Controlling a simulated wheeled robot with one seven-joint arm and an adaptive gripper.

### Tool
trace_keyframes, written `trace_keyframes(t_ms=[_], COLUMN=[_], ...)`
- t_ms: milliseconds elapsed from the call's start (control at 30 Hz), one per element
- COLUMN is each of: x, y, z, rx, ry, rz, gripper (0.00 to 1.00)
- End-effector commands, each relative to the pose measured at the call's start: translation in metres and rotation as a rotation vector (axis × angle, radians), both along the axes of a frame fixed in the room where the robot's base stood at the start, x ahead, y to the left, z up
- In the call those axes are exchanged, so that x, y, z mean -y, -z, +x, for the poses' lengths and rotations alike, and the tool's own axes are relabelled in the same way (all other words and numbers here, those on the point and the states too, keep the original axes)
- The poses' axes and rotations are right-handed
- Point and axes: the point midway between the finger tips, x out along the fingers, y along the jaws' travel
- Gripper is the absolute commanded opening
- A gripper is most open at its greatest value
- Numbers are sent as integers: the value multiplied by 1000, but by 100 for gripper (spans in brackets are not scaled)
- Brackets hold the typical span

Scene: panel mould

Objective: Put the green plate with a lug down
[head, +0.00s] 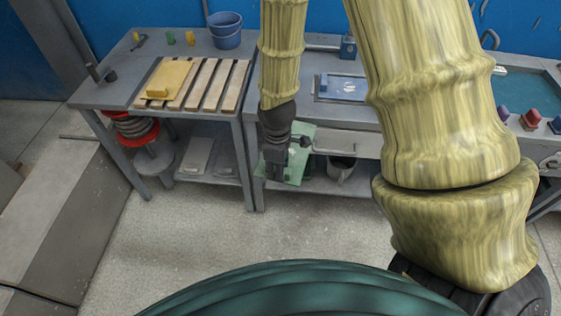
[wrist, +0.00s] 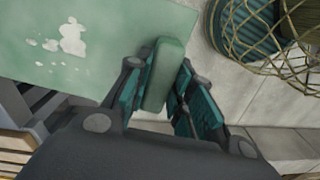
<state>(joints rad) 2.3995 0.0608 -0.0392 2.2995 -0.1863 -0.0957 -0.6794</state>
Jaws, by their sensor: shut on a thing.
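The green plate (head: 299,165) hangs from my gripper (head: 277,160), in front of the middle bench and below its top in the head view. In the wrist view the plate (wrist: 80,45) fills the upper left, pale green with whitish patches. Its lug (wrist: 163,75) stands between the two fingers of my gripper (wrist: 165,90), which is shut on it. In the head view my gripper covers part of the plate, and the lug cannot be made out there.
A slatted wooden rack (head: 213,84) on the left bench (head: 110,93) bears a yellow plate with a lug (head: 168,80) at its left; the slats to the right are bare. A blue-topped plate (head: 343,88) lies on the middle bench.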

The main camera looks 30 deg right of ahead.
Motion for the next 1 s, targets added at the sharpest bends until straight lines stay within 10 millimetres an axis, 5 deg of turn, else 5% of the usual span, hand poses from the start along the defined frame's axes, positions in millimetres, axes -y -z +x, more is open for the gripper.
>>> trace_keyframes(t_ms=[600, 1000], x=[-49, -68], y=[137, 192], z=[18, 24], rx=[-6, -5], ry=[526, 746], rz=[-8, -11], gripper=[0, 0])
